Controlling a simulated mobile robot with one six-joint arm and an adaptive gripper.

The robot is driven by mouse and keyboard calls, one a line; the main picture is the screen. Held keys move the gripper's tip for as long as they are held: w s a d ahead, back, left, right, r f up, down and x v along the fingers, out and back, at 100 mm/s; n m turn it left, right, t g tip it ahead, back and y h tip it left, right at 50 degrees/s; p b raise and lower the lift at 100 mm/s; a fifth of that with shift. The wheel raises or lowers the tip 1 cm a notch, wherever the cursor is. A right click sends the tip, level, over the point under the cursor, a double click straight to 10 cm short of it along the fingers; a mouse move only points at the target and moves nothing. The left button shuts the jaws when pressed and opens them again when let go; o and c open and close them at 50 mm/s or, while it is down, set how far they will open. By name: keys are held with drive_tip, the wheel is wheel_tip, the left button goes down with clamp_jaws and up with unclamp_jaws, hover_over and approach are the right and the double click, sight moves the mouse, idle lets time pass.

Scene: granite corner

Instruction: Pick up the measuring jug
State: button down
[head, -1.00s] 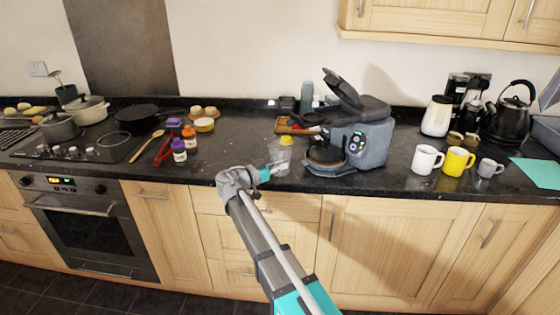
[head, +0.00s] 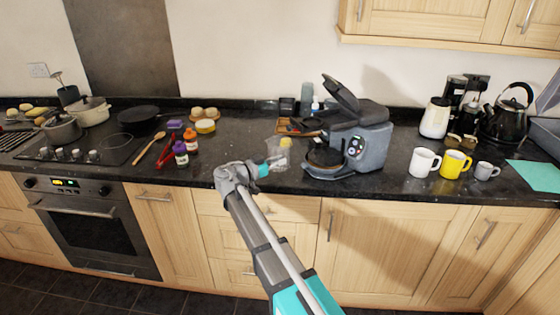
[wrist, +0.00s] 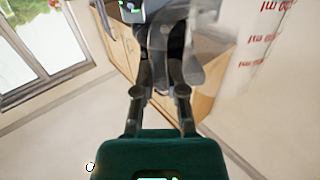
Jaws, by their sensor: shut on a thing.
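The measuring jug (head: 277,158) is clear plastic or glass and sits by the front of the dark worktop in the head view, just left of the grey appliance. In the wrist view the jug (wrist: 252,60) fills the upper right, with red ml markings on its see-through wall. My gripper (head: 266,170) reaches in from the front left of the jug. In the wrist view its two fingers (wrist: 165,68) are closed on the jug at its handle side. The jug's base against the worktop is hard to make out.
The grey open-lidded appliance (head: 357,148) stands close on the jug's right. Purple-capped and orange bottles (head: 190,139) stand to the left, beside red tongs and a wooden spoon (head: 150,147). A wooden board (head: 292,127) lies behind. Mugs (head: 455,163) stand far right.

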drive_tip(key=v, duration=1.7)
drive_tip(key=shift+s+a, duration=0.15)
drive_tip(key=shift+a, duration=0.05)
drive_tip(key=shift+f, duration=0.1)
wheel_tip(320, 180, up, 8)
drive_tip(key=p, duration=0.7)
drive_tip(key=shift+f, duration=0.25)
wheel_tip(320, 180, up, 17)
drive_tip(key=p, duration=1.7)
drive_tip(key=shift+s+f, duration=0.1)
